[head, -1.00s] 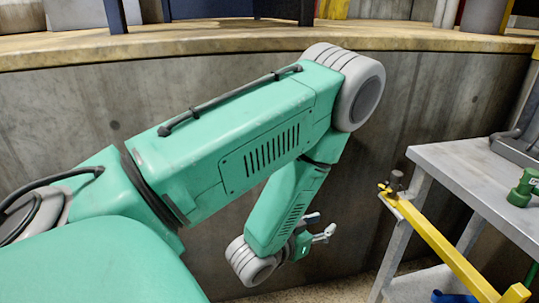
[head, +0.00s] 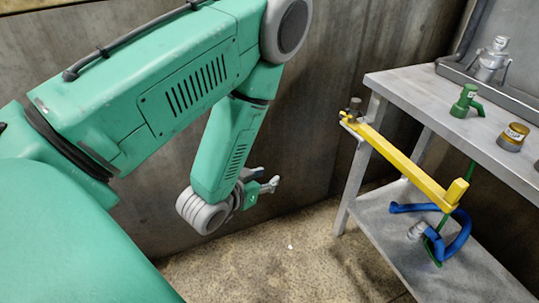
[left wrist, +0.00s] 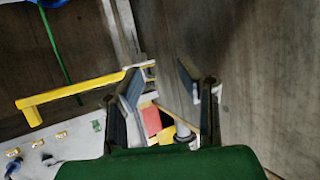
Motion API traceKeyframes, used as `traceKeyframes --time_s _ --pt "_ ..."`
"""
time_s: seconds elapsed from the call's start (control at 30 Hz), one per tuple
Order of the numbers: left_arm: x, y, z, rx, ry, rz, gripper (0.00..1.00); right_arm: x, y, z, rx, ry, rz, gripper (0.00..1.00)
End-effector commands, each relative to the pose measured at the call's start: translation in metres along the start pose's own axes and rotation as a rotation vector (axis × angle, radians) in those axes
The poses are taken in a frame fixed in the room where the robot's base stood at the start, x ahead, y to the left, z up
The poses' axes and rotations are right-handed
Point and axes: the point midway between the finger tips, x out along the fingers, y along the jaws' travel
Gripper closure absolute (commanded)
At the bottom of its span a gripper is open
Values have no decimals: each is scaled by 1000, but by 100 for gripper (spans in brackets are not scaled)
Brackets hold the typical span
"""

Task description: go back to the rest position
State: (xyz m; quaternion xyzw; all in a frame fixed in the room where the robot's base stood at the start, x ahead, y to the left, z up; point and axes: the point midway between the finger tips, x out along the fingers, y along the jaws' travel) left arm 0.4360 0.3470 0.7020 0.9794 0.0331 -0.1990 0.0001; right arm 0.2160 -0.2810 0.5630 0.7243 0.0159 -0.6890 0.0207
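My left arm is green and comes in from the left in the head view. Its elbow is high and its forearm hangs down. My left gripper (head: 262,187) is at the lower end of the forearm, in front of the concrete wall and above the floor. In the left wrist view the two fingers of this gripper (left wrist: 160,82) stand apart with nothing between them. My right gripper is in neither view.
A grey metal shelf table (head: 425,100) stands on the right, with a yellow bar (head: 405,160) along its near side. A green tool (head: 466,101) and a brown jar (head: 513,137) sit on top. A blue curved object (head: 462,232) is by the lower shelf. The sandy floor (head: 270,265) between is mostly clear.

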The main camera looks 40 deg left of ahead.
Motion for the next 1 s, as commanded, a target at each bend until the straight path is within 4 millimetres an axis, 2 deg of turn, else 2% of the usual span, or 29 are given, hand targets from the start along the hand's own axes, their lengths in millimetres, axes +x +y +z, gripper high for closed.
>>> traceKeyframes --time_s 0.27,0.37,0.43,0.57,0.6,0.7,0.83,0.9,1.0 --pt "0 0 1 0 -4 0 68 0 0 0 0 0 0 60" --pt "-4 4 16 4 -75 0 68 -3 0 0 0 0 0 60" --pt "-12 9 40 9 -192 1 68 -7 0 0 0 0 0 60" --pt "-48 25 101 31 -507 13 68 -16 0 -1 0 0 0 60" --pt "-64 30 119 41 -607 19 68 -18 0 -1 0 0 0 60" --pt "-104 41 155 63 -830 40 68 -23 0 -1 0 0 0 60" --pt "-146 49 180 87 -1031 65 68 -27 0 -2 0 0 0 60" --pt "-158 52 187 93 -1089 73 68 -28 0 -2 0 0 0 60" --pt "-165 53 190 98 -1120 77 68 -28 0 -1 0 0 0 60"
